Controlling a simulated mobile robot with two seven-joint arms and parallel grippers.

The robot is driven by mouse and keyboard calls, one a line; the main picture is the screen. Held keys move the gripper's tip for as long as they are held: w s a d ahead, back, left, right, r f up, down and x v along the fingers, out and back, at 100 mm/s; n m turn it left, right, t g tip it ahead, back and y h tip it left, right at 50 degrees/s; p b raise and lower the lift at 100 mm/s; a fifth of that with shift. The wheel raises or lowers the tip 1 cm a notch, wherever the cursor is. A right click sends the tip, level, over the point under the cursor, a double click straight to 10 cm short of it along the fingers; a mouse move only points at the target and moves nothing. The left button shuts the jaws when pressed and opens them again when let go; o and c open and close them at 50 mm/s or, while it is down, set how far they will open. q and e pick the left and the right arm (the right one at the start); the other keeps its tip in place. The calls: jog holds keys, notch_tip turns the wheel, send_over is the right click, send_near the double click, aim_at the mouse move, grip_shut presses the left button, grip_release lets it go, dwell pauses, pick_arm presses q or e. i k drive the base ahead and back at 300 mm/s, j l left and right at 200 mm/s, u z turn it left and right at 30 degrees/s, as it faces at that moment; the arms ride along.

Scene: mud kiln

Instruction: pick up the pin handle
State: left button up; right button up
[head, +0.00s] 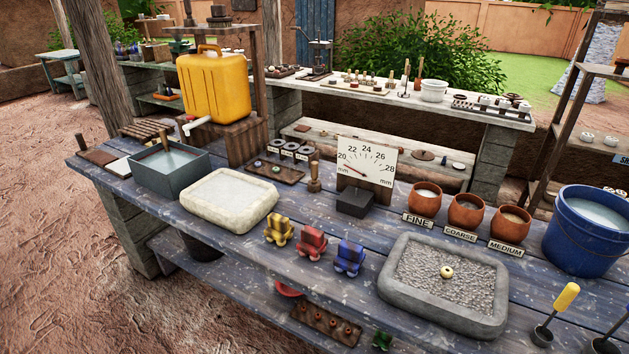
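A small upright wooden piece shaped like a turned handle (314,179) stands on the blue plank table (330,223), left of the dial gauge. It looks like the pin handle, but it is too small to be sure. A dark wooden board (276,171) with small beads lies just left of it. Two other upright handles are at the lower right: a yellow one (566,297) on a thin rod rising from a dark cup, and another cut off by the picture's edge. Neither of my grippers is in the head view.
A dial gauge (366,160) stands just right of the wooden piece. Bare planks lie between the blocks and gauge.

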aim_at(313, 164)
jog(key=j+z, duration=0.1)
jog(key=j, duration=0.45)
jog(key=i+j, duration=0.15)
jog(key=j, duration=0.25)
jog(key=i+j+z, duration=0.15)
jog(key=j, duration=0.3)
jog(key=i+j, duration=0.1)
jog(key=j, duration=0.3)
jog(key=i+j+z, duration=0.15)
jog(key=j, duration=0.3)
